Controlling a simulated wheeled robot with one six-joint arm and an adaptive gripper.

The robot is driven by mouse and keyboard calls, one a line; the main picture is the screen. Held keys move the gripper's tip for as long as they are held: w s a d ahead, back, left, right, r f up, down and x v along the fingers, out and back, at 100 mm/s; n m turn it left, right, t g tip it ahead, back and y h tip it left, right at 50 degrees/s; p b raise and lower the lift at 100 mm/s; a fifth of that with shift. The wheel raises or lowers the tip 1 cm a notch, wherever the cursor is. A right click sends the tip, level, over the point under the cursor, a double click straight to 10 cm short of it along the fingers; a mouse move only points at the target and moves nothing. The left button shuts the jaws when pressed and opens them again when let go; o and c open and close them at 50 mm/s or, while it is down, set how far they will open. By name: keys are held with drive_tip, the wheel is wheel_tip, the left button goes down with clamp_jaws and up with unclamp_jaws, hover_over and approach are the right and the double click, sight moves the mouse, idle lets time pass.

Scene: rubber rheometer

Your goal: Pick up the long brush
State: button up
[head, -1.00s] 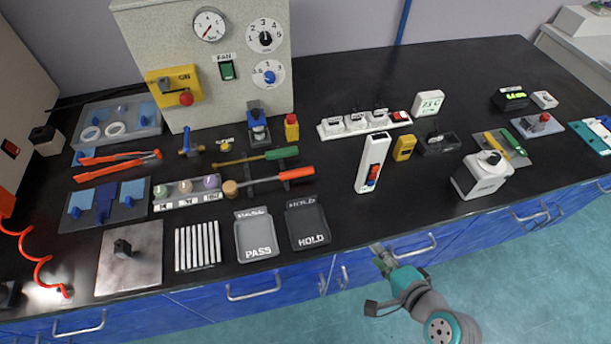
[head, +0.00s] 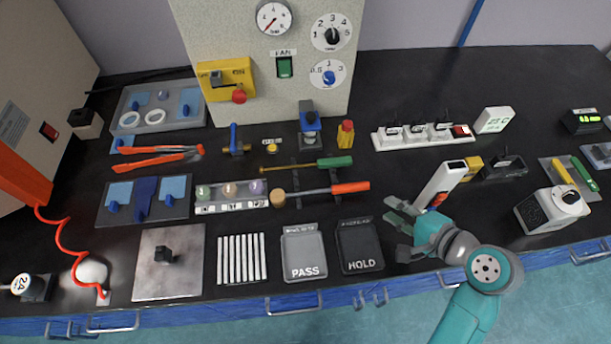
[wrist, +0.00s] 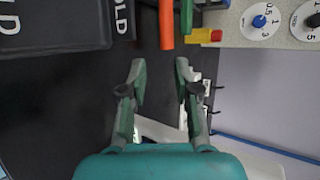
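Two long-handled tools lie side by side on a low black rack. One has an orange handle (head: 350,187), a dark shaft and a round tan head (head: 278,197). The other has a green handle (head: 335,162) and a thin brass-coloured shaft (head: 290,167). I cannot tell for certain which is the long brush. My gripper (head: 388,210) is open and empty, to the right of the orange handle's end and apart from it. In the wrist view the open fingers (wrist: 160,66) point toward the orange handle (wrist: 166,25), with the green handle (wrist: 187,14) beside it. The tool heads are outside that view.
The HOLD tray (head: 359,262) and PASS tray (head: 303,268) lie in front of the rack. A white upright device (head: 441,184) stands close behind my gripper. A power strip (head: 420,136) is farther back. Bare black bench lies right of the handles.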

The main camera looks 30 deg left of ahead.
sight(363, 188)
drive_tip(key=x, duration=0.3)
drive_tip(key=r+x, duration=0.1)
drive_tip(key=x, duration=0.1)
drive_tip(key=shift+w+a+f, duration=0.2)
drive_tip(key=shift+a, duration=0.25)
drive_tip(key=shift+w+x, duration=0.2)
drive_tip(key=shift+x, duration=2.9)
drive_tip(key=shift+d, duration=0.15)
clamp_jaws()
